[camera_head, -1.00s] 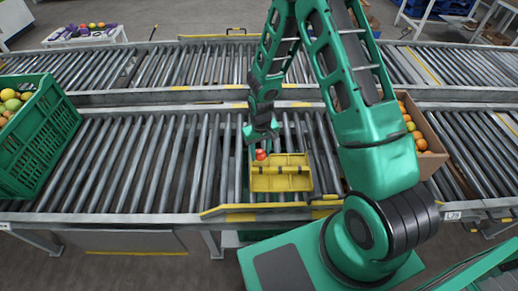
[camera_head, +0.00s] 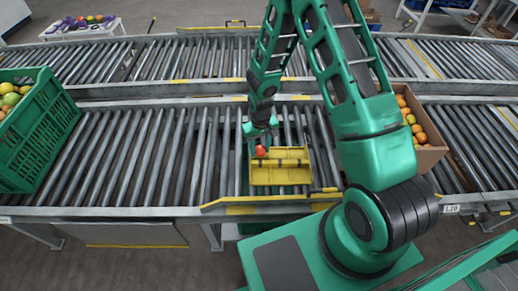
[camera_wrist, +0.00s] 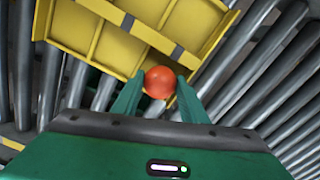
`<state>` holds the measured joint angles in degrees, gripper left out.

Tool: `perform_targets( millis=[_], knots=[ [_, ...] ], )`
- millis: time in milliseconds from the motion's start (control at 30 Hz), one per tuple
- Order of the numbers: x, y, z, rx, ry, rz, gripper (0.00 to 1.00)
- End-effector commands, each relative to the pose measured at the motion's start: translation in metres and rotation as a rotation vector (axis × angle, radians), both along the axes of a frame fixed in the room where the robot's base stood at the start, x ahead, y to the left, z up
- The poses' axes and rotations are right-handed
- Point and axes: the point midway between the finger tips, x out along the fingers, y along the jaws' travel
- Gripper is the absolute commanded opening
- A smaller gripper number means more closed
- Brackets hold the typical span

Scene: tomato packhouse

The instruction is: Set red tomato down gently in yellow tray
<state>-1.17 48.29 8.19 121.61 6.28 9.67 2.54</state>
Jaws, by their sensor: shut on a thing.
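The red tomato (camera_head: 261,151) is round and held between the fingers of my gripper (camera_head: 261,140). In the wrist view the tomato (camera_wrist: 159,82) sits between the two green fingertips of my gripper (camera_wrist: 157,92), which is shut on it. The yellow tray (camera_head: 280,177) lies on the roller conveyor and has raised dividers. In the head view the tomato is at the tray's far left corner. In the wrist view the tray (camera_wrist: 105,42) lies beyond the tomato, which overlaps its edge. I cannot tell whether the tomato touches the tray.
A green crate of mixed fruit (camera_head: 42,135) stands at the left of the conveyor. A cardboard box of tomatoes (camera_head: 432,155) stands at the right, behind my arm. Bare rollers (camera_head: 150,155) lie left of the tray. The tray compartments in view look empty.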

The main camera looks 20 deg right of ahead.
Motion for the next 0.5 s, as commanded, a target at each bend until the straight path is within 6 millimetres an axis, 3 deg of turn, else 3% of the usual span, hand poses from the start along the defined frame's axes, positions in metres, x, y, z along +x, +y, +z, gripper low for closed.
perform_targets(
  millis=[500],
  knots=[
    [0.0003,0.0003,-0.0063,0.000,-0.001,0.001,0.28]
  ],
)
